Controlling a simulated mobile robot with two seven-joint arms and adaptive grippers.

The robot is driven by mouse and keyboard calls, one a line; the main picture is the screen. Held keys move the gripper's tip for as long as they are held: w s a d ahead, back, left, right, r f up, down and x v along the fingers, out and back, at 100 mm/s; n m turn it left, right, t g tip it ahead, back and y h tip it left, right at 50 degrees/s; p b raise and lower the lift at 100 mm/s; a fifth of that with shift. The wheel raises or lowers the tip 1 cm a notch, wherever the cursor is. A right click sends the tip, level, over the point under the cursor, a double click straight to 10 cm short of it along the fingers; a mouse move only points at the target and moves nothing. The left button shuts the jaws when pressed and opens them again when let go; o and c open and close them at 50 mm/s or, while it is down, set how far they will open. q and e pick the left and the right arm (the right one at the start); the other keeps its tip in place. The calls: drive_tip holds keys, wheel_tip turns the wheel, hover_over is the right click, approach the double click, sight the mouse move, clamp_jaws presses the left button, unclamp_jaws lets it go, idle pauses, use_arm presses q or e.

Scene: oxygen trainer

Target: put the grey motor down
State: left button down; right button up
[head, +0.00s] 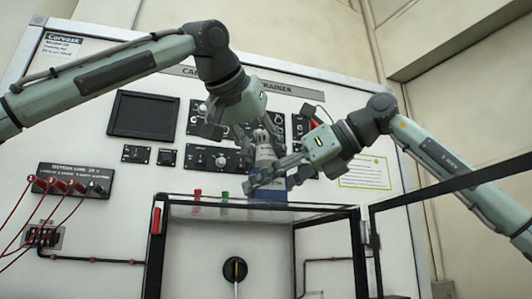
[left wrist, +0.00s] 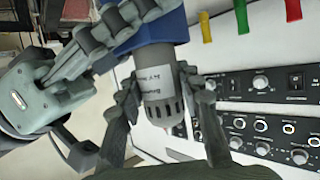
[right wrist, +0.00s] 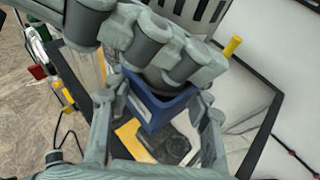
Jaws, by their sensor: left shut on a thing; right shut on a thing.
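The grey motor (head: 264,152) is held upright in front of the panel, above the black-framed case. Its grey vented body with a white label shows in the left wrist view (left wrist: 158,88). A blue block (head: 269,188) sits at its lower end and also shows in the right wrist view (right wrist: 155,106). My left gripper (head: 258,130) is shut on the grey upper body, one finger on each side. My right gripper (head: 268,178) comes in from the right, lower, and is shut around the blue part. The fingers hide parts of the motor.
The black-framed case (head: 335,208) stands below, with a black knob (head: 235,269) visible through it. An open framed door (head: 370,240) is at its right. Red (head: 197,196) and green (head: 225,196) pieces show behind the case's top. Red cables (head: 25,215) hang at left.

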use_arm(q)
drive_tip(key=shift+r, duration=0.1)
drive_tip(key=shift+f, duration=0.5)
drive_tip(key=shift+f, duration=0.1)
drive_tip(key=c, duration=1)
unclamp_jaws()
drive_tip(key=shift+r, duration=0.4)
drive_tip(key=v, duration=1.2)
drive_tip(key=shift+r, duration=0.25)
